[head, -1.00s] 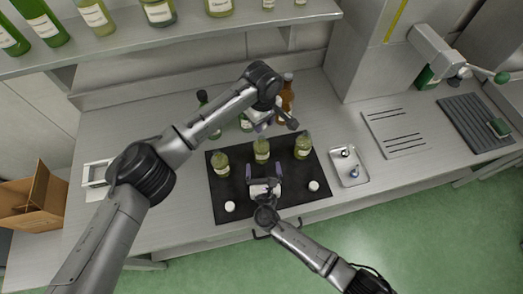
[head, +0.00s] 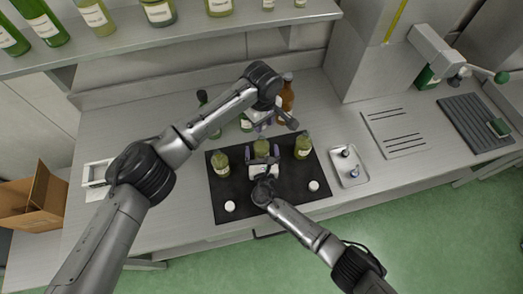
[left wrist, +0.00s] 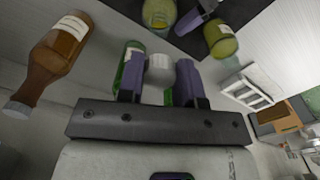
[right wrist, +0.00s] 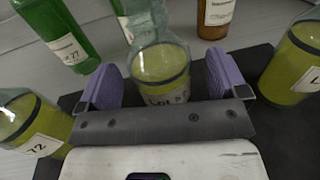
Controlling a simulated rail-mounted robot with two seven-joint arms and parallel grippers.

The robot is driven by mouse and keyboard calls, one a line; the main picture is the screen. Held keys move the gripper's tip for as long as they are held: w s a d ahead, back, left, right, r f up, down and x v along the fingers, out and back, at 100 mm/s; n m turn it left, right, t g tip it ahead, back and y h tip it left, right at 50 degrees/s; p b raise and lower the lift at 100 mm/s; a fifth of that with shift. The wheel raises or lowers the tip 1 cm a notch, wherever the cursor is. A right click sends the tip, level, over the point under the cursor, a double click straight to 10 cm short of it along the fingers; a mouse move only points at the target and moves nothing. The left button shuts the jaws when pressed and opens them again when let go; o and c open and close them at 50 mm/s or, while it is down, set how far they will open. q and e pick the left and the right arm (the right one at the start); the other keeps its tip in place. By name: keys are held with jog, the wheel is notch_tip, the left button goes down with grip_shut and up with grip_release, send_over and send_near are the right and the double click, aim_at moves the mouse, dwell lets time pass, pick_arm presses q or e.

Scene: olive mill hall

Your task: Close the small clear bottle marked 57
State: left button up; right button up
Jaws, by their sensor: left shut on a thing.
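Three small clear bottles with yellow-green liquid stand uncapped on the dark mat (head: 285,195). The middle bottle (head: 261,148) has a label partly hidden in the right wrist view (right wrist: 162,68); it seems to start "LOT 5". The left bottle (head: 220,166) shows "72" in the right wrist view (right wrist: 40,135); the right bottle's (head: 303,147) number is unclear. My right gripper (head: 263,158) is open, its fingers on both sides of the middle bottle with gaps. My left gripper (left wrist: 160,75) is shut on a white cap (left wrist: 159,66), behind and above the middle bottle.
Two white caps (head: 230,206) (head: 314,186) lie on the mat's front part. Green bottles (head: 208,112) and an amber bottle (head: 287,92) stand behind the mat. A metal tray (head: 349,168) with small items is to the right. A bottle shelf (head: 170,43) overhangs the back.

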aim_at(262, 139)
jog(key=c, duration=1.3)
pick_arm(q)
jog(key=shift+f, duration=2.55)
jog(key=shift+d+f, duration=0.1)
jog(key=shift+f, duration=0.75)
jog(key=shift+f, duration=0.55)
